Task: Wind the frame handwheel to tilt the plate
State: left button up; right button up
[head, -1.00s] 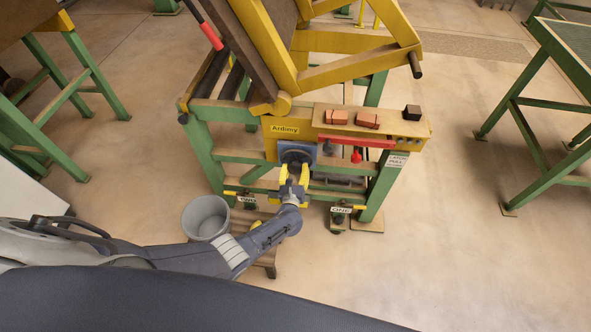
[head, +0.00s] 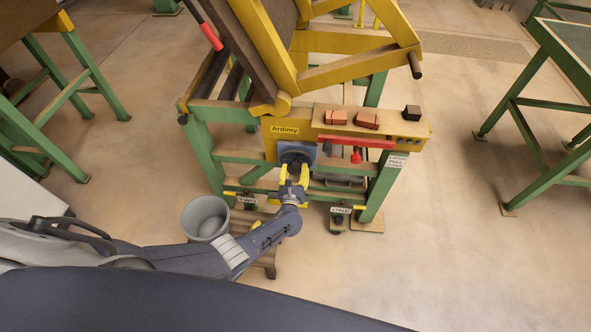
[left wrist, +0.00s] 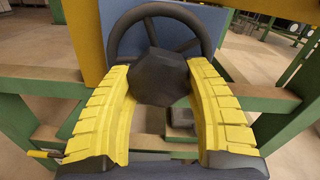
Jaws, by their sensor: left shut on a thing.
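The frame handwheel (left wrist: 163,18) is a dark spoked wheel with a dark faceted knob (left wrist: 160,77) standing out toward the left wrist camera. In the head view the handwheel (head: 297,150) sits on a blue plate at the front of the yellow and green frame. My left gripper (head: 292,172) has yellow fingers and is shut around the knob, with one finger on each side, as the left wrist view (left wrist: 161,95) shows. The large dark plate (head: 250,50) above is steeply tilted against yellow arms. My right gripper is not in view.
A red lever (head: 357,142) lies along the frame's front, right of the handwheel. Red-brown blocks (head: 335,117) and a black block (head: 412,112) sit on the ledge. A grey bucket (head: 205,217) stands beside my left forearm.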

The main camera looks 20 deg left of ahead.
pick_arm(q)
jog(key=shift+s+f, duration=0.25)
jog(key=shift+f, duration=0.1)
jog(key=o, duration=0.9)
jog(key=shift+c, duration=0.2)
jog(key=o, duration=0.4)
jog(key=shift+w+r, duration=0.2)
jog(key=shift+c, duration=0.2)
jog(key=s+d, duration=0.2)
jog(key=s, duration=1)
